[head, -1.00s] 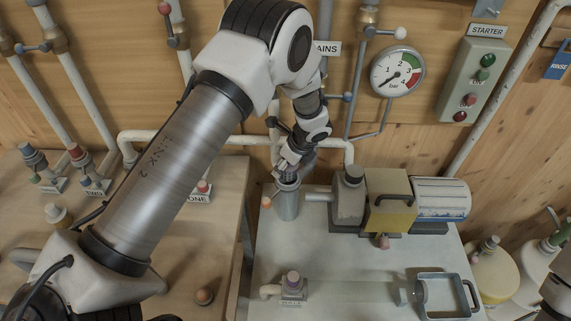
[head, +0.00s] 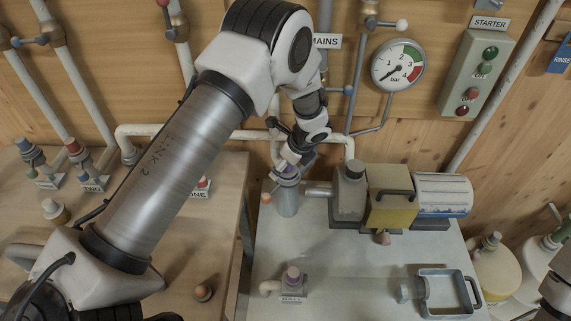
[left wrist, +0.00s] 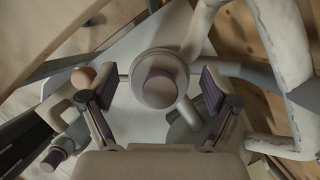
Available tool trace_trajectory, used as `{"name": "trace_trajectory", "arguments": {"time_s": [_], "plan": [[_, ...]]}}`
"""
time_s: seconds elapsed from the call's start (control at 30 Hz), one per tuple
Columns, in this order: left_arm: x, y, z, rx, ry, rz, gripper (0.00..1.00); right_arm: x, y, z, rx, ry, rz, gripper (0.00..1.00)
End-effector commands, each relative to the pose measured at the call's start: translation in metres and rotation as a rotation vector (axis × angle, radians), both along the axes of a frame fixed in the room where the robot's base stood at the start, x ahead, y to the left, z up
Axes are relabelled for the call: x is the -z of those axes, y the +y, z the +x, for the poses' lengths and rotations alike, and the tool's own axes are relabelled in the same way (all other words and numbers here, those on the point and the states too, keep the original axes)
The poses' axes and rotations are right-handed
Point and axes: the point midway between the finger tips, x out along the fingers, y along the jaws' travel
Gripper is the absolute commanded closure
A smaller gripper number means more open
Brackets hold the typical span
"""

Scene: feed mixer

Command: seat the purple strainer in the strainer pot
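The strainer pot (head: 288,203) is the upright grey cylinder at the back left of the white bench. In the left wrist view I look down on its round rim (left wrist: 137,64). The purple strainer (left wrist: 160,88) shows as a dull purple round end inside that rim, between my fingers. I cannot tell how deep it sits. My left gripper (head: 287,174) is directly over the pot. Its two purple-padded fingers (left wrist: 157,90) are spread apart, with a gap on each side of the strainer. In the head view the gripper hides the pot's mouth.
A pipe joins the pot to a grey pump body (head: 349,195), beside a yellow box (head: 391,205) and motor (head: 443,196). An orange knob (left wrist: 83,77) is close to my left finger. A purple-capped valve (head: 292,279) stands at the front. The bench middle is clear.

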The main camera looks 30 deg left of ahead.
Motion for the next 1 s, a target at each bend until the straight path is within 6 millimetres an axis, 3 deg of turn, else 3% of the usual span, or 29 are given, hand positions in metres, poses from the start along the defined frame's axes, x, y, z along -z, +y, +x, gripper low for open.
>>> {"name": "trace_trajectory", "arguments": {"time_s": [0.33,0.7,0.83,1.0], "plan": [[-0.009,-0.003,0.000,0.001,-0.001,0.001,0.12,0.000,0.000,0.000,0.000,0.000,0.000,0.60],[-0.089,-0.036,-0.006,0.001,-0.004,0.001,0.12,0.000,0.000,0.000,0.000,0.000,0.000,0.60],[-0.106,-0.044,-0.007,-0.001,-0.001,0.001,0.12,0.000,0.000,0.000,0.000,0.000,0.000,0.60],[-0.111,-0.046,-0.008,0.001,0.001,0.000,0.12,0.000,0.000,0.000,0.000,0.000,0.000,0.60]]}}
